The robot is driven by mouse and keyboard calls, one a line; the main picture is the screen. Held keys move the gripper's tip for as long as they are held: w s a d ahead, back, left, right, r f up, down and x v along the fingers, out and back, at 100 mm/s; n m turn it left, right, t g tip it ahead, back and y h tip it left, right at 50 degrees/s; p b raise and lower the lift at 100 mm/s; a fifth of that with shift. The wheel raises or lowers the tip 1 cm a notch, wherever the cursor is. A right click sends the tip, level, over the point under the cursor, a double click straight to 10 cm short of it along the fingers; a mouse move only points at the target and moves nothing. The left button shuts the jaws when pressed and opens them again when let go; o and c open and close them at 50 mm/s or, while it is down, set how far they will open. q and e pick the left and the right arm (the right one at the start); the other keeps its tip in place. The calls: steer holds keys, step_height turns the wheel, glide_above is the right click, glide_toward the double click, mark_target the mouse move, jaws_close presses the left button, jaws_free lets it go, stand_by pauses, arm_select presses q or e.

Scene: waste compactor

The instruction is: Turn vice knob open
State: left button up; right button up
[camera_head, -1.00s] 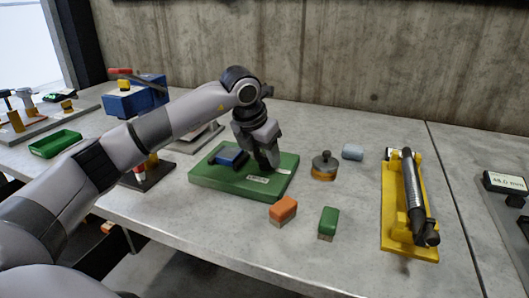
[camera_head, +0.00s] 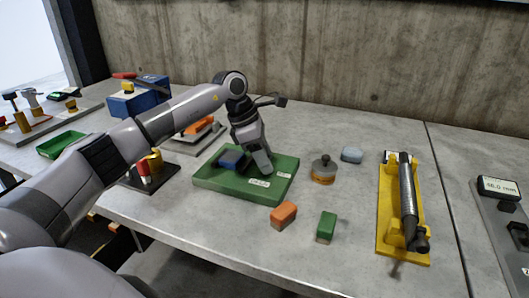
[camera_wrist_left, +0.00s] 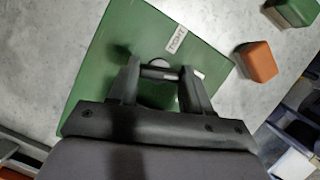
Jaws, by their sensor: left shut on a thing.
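The vice is a blue block (camera_head: 232,159) on a green base plate (camera_head: 215,181) near the middle of the bench. White labels lie on the plate; one reads "TIGHT" (camera_wrist_left: 175,40) in the left wrist view. My left gripper (camera_head: 266,170) points down over the right half of the plate. In the left wrist view its fingers (camera_wrist_left: 161,76) stand either side of a small grey knob (camera_wrist_left: 158,62), shut on it. The fingers hide much of the knob. My right gripper is not in view.
An orange block (camera_head: 284,213) and a green block (camera_head: 326,227) lie in front of the plate. A round brass-and-grey weight (camera_head: 323,170) and a yellow fixture (camera_head: 390,245) stand to the right. A green tray (camera_head: 58,146) is at the left. Bare bench lies between them.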

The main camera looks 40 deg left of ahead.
arm_select(q)
steer(key=shift+w+r+m+g+h+p, duration=0.1)
steer(key=shift+m+g+h+p, duration=0.15)
steer(key=shift+m, duration=0.75)
steer(key=shift+w+m+g+h+p, duration=0.15)
steer(key=shift+m+g, duration=0.2)
steer(key=shift+m, duration=0.65)
steer(key=shift+s, duration=0.1)
steer(key=o, duration=1.1)
steer(key=shift+c, duration=0.2)
steer(key=shift+a, duration=0.1)
steer(key=v, duration=0.7)
